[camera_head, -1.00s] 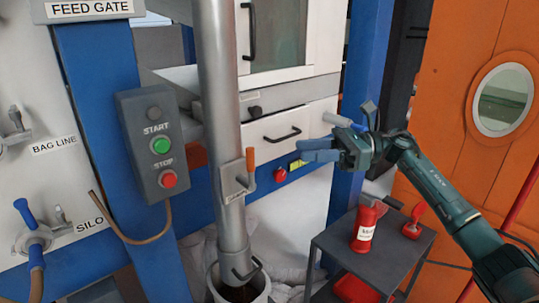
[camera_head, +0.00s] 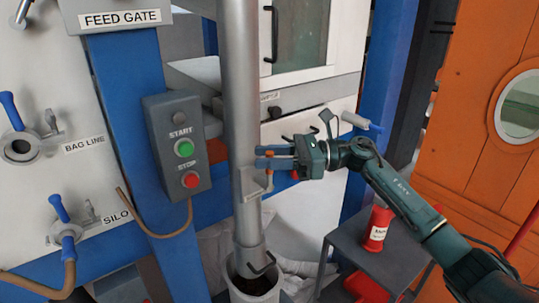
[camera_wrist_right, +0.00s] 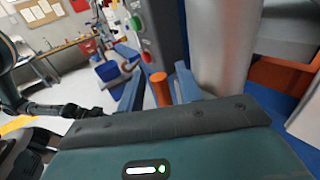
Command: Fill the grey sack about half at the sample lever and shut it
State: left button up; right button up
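The sample lever has an orange handle (camera_head: 269,172) on a small bracket on the grey vertical pipe (camera_head: 240,110). My right gripper (camera_head: 264,157) is at this handle, its blue fingers pointing left. In the right wrist view the orange handle (camera_wrist_right: 160,88) stands between the two spread fingers (camera_wrist_right: 156,86), with gaps visible on both sides. A pale grey, open-topped container (camera_head: 254,290) with dark contents stands under the pipe's lower end; I cannot tell whether it is the grey sack.
A START/STOP box (camera_head: 177,148) is on the blue post left of the pipe. A dark side table (camera_head: 350,240) with a red bottle (camera_head: 375,230) stands right, below my right arm. Pale sacks (camera_head: 295,245) lie behind the pipe. An orange door (camera_head: 460,140) is far right.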

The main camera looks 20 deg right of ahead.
pick_arm(q)
jog(key=shift+d+r, duration=0.1)
pick_arm(e)
grip_shut()
dwell(0.3)
jog(key=shift+s+a+f+n+h+b, duration=0.1)
jog(key=shift+a+n+h+b, duration=0.2)
jog(key=shift+h+b, duration=0.1)
pick_arm(q)
jog(key=shift+w+d+b, duration=0.15)
jog(key=shift+d+b, duration=0.25)
jog(key=shift+b, duration=0.3)
pick_arm(e)
jog(key=shift+s+a+f+n+h, duration=0.25)
jog(key=shift+a+n+h, duration=0.3)
jog(key=shift+h, duration=0.3)
jog(key=shift+s+a+f+n+h, duration=0.2)
jog(key=shift+a+n+h, duration=0.1)
jog(key=shift+a+h, duration=0.45)
jog(key=shift+s+a+f+n+h, duration=0.25)
jog(key=shift+a+n+h, duration=0.25)
jog(key=shift+h, duration=0.4)
pick_arm(q)
jog(key=shift+f, duration=0.2)
